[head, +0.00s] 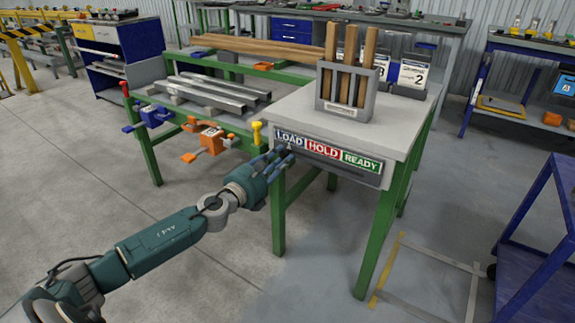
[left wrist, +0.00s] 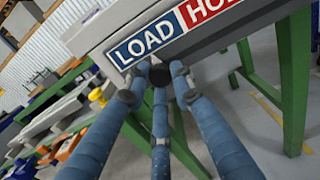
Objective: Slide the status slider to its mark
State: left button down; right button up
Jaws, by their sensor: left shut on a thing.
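The status board (head: 329,153) is on the front of the grey table. It carries three labels in a row: blue LOAD (head: 290,139), red HOLD (head: 323,149) and green READY (head: 360,161). My left gripper (head: 284,153) is at the board's left end, below LOAD. In the left wrist view its blue fingers close around a dark slider knob (left wrist: 160,74) just under the LOAD label (left wrist: 150,38). The fingers partly hide the knob and its track. My right gripper is out of view.
A grey rack (head: 346,104) with wooden slats stands on the table (head: 290,108). A green bench with metal bars (head: 215,92) and clamps (head: 209,138) is at the left. A blue cart (head: 540,235) stands at the right. Floor in front is open.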

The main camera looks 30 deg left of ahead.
pick_arm(q)
jog(key=shift+a+r, duration=0.3)
jog(key=shift+r, duration=0.15)
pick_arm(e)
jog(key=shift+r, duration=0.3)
pick_arm(q)
jog(key=c, duration=1.4)
grip_release()
jog(key=shift+c, duration=0.2)
jog(key=shift+f, duration=0.15)
jog(key=shift+f, duration=0.1)
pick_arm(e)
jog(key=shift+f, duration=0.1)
pick_arm(q)
jog(key=shift+s+f, duration=0.1)
jog(key=shift+s, duration=0.5)
jog(key=s, duration=1)
jog(key=shift+s+a+r, duration=0.2)
jog(key=shift+s, duration=0.2)
